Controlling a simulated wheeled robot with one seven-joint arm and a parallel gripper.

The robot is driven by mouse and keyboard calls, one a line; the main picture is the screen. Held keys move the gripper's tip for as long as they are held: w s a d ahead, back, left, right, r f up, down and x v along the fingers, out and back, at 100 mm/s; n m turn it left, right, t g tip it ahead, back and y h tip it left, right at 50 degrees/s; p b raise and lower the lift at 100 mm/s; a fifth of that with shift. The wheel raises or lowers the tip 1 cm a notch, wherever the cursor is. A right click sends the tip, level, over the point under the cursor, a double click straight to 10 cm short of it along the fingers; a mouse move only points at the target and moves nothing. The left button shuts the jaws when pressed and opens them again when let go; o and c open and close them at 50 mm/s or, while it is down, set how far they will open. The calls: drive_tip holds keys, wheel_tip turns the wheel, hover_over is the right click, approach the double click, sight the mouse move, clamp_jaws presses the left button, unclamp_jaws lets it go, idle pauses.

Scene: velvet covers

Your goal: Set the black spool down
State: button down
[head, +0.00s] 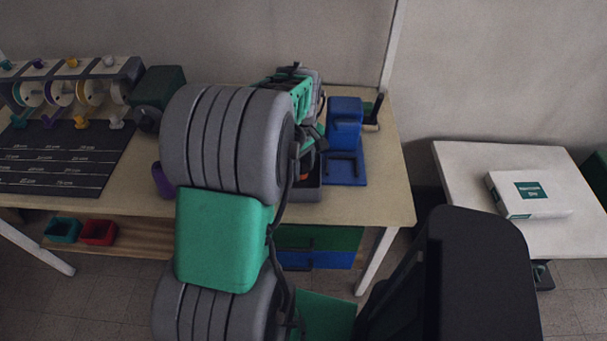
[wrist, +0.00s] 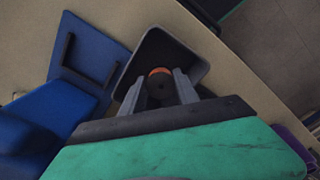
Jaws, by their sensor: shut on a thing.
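My gripper (wrist: 160,90) is shut on the black spool (wrist: 160,88), a dark round piece between the two grey fingers in the wrist view. An orange edge (wrist: 160,71) shows just beyond the spool; I cannot tell whether it is part of it. The spool and fingertips are over the opening of a dark grey bin (wrist: 186,55). I cannot tell whether the spool touches the bin's floor. In the head view my arm hides the spool and much of the bin (head: 309,192).
A blue stand (head: 345,168) is right of the bin on the wooden table (head: 387,190). A purple cup (head: 162,180) is left of my arm. A rack of spools (head: 70,85) and a black marked mat (head: 62,160) fill the left. A white table (head: 455,170) stands apart at right.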

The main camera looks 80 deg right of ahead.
sight(304, 176)
drive_tip(key=shift+s+d+f, duration=0.1)
drive_tip(key=shift+f, duration=0.9)
drive_tip(key=shift+s+d+f, duration=0.1)
drive_tip(key=shift+f, duration=0.85)
drive_tip(key=shift+f, duration=0.1)
drive_tip(key=c, duration=1.2)
unclamp_jaws()
